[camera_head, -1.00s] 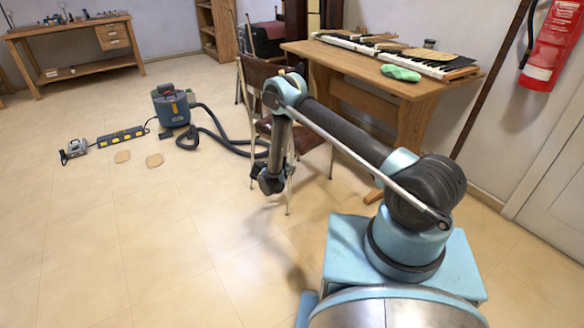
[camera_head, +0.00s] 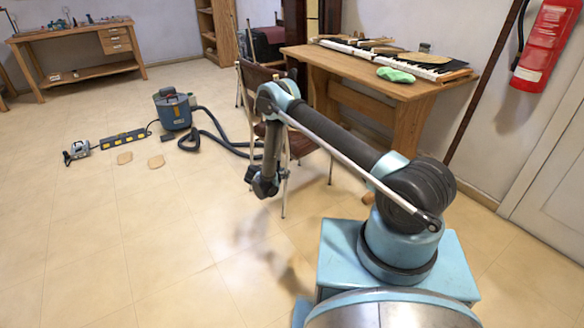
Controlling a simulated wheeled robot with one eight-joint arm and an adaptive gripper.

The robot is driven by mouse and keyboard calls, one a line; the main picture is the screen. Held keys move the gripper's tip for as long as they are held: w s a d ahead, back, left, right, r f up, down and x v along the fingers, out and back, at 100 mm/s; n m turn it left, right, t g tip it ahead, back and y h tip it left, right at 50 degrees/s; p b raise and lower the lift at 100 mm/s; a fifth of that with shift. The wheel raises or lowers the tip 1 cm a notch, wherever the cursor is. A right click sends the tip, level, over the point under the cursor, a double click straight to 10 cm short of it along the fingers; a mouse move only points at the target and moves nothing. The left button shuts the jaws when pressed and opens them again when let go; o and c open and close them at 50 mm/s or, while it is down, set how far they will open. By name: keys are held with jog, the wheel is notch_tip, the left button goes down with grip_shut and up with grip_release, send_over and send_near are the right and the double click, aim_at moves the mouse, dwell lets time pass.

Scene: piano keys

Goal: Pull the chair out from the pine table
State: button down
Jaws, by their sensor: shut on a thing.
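The chair (camera_head: 255,77) has a dark brown back, a reddish-brown seat and thin pale metal legs. It stands at the left end of the pine table (camera_head: 395,92), partly hidden behind my arm. My arm reaches left from my base and bends down at its elbow in front of the chair. My gripper (camera_head: 263,188) is dark, low at the chair's near side, beside a front leg, and shut on the chair. Its fingertips are small and dark, so the exact grip point is unclear.
A piano keyboard (camera_head: 390,58) and a green cloth (camera_head: 399,75) lie on the table. A blue vacuum cleaner (camera_head: 173,110) with a black hose (camera_head: 218,140), a power strip (camera_head: 124,139) and two flat tan pads stand left of the chair. The floor at front left is clear.

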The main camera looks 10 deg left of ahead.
jog(key=s, duration=0.1)
jog(key=s+a, duration=0.2)
jog(key=shift+s, duration=0.4)
dwell(0.4)
jog(key=c, duration=1.2)
grip_release()
jog(key=shift+d, duration=0.1)
